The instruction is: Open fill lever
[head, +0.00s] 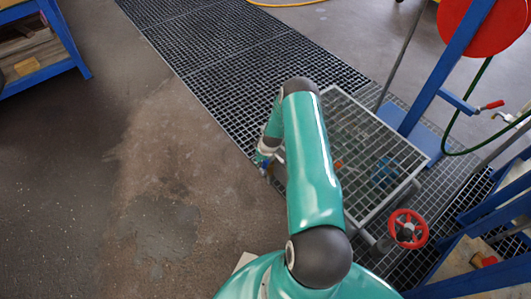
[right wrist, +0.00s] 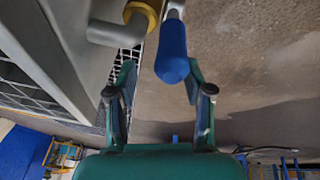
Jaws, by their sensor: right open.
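A lever with a rounded blue grip (right wrist: 173,58) shows in the right wrist view, with a pale metal stem above it. My right gripper (right wrist: 159,75) is open, with one finger on each side of the blue grip's end. The grip lies between the fingers in this picture; I cannot tell its depth or whether either finger touches it. In the head view my teal arm reaches forward to the left of a grating-topped unit, and its gripper end is mostly hidden behind the arm. My left gripper is out of view.
A grey pipe elbow (right wrist: 108,34) with a yellow collar (right wrist: 141,14) sits close left of the lever. In the head view, a grating-topped unit (head: 412,157), a red handwheel (head: 407,229) and a blue post (head: 440,80) stand right. Open floor (head: 150,190) lies left.

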